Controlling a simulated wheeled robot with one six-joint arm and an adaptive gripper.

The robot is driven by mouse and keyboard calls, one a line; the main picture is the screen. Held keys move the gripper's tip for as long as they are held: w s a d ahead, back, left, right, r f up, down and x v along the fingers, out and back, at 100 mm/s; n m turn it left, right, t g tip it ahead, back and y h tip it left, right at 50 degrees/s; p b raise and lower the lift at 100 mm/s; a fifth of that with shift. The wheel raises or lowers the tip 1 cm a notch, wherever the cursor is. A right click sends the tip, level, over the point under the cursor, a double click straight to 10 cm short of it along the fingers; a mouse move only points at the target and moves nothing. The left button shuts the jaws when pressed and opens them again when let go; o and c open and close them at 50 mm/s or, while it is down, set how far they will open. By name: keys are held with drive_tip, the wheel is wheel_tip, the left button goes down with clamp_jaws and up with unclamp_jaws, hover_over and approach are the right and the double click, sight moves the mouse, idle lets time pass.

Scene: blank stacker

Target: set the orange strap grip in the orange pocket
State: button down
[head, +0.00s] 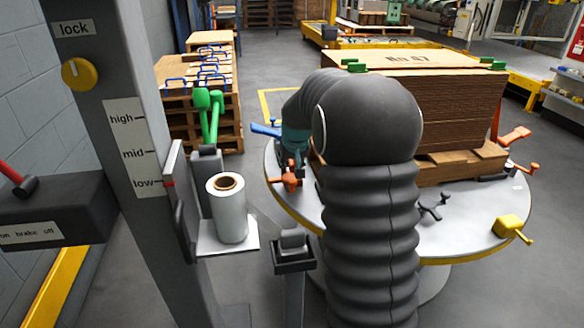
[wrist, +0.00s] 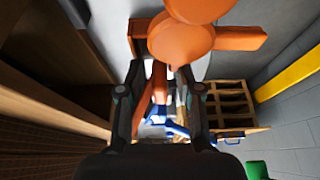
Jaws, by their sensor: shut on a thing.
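The orange strap grip (head: 289,180) shows in the head view just below my gripper (head: 293,160), over the left edge of the round table. In the wrist view my gripper (wrist: 161,80) is closed around a narrow orange part of the grip. Its large rounded orange body (wrist: 182,42) lies beyond the fingertips, toward the top of the picture. My arm hides part of the table beside the gripper in the head view. I cannot clearly make out the orange pocket, nor tell whether the grip touches it. Another orange piece (head: 514,136) is at the table's right edge.
The round table (head: 460,238) carries a stack of brown boards (head: 455,105) close to my gripper. A blue piece (head: 265,130), a yellow one (head: 509,227) and a dark one (head: 432,209) sit around it. A white roll (head: 230,212) stands at the left.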

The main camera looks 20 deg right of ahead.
drive_tip(key=shift+f, duration=0.15)
drive_tip(key=c, duration=0.8)
unclamp_jaws()
drive_tip(key=shift+o, duration=0.2)
drive_tip(key=shift+s+r, duration=0.15)
drive_tip(key=shift+r, duration=0.5)
drive_tip(key=p+v, duration=0.2)
drive_tip(key=v, duration=0.9)
drive_tip(key=shift+a, duration=0.1)
